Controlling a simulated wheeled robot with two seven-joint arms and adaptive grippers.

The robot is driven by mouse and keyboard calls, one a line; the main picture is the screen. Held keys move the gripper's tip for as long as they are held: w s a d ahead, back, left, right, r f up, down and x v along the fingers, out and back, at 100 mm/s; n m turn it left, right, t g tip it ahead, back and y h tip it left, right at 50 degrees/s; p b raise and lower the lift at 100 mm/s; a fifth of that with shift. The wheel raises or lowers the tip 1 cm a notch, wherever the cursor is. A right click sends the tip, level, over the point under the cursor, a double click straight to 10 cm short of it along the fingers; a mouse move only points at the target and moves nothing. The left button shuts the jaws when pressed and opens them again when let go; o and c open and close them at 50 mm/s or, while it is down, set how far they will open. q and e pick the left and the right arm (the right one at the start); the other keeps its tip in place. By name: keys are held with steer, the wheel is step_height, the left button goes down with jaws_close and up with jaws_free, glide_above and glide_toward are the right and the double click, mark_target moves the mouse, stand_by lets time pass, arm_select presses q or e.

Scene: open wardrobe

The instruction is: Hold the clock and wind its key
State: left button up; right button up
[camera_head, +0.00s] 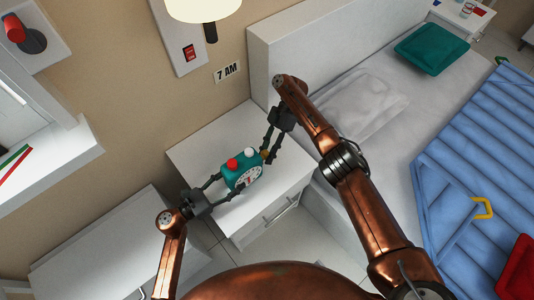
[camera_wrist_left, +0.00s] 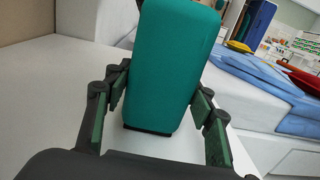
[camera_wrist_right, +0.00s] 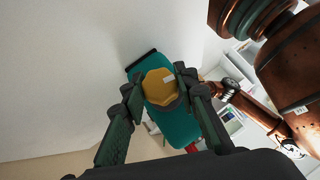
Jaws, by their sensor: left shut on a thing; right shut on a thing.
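The teal clock (camera_head: 240,170) is upright on the white nightstand (camera_head: 195,147), with a red button and a white button on top and a white dial at the front. My left gripper (camera_head: 222,186) is shut on the clock's left side. Its teal body fills the space between the fingers in the left wrist view (camera_wrist_left: 172,65). My right gripper (camera_head: 267,150) is shut on the yellow key (camera_wrist_right: 160,87) on the clock's right side. In the right wrist view the fingers sit on both sides of the key.
A bed with a grey pillow (camera_head: 362,103) and a blue quilt (camera_head: 480,150) stands to the right. A wall lamp (camera_head: 203,8) hangs above the nightstand, near a "7 AM" sign (camera_head: 227,72) and a red switch (camera_head: 189,53). A white cabinet (camera_head: 105,250) is at lower left.

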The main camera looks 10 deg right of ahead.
mark_target(267, 152)
steer(key=shift+f, duration=0.1)
stand_by(0.3)
steer(key=o, duration=1.2)
step_height(267, 152, up, 10)
steer(key=shift+r, duration=0.1)
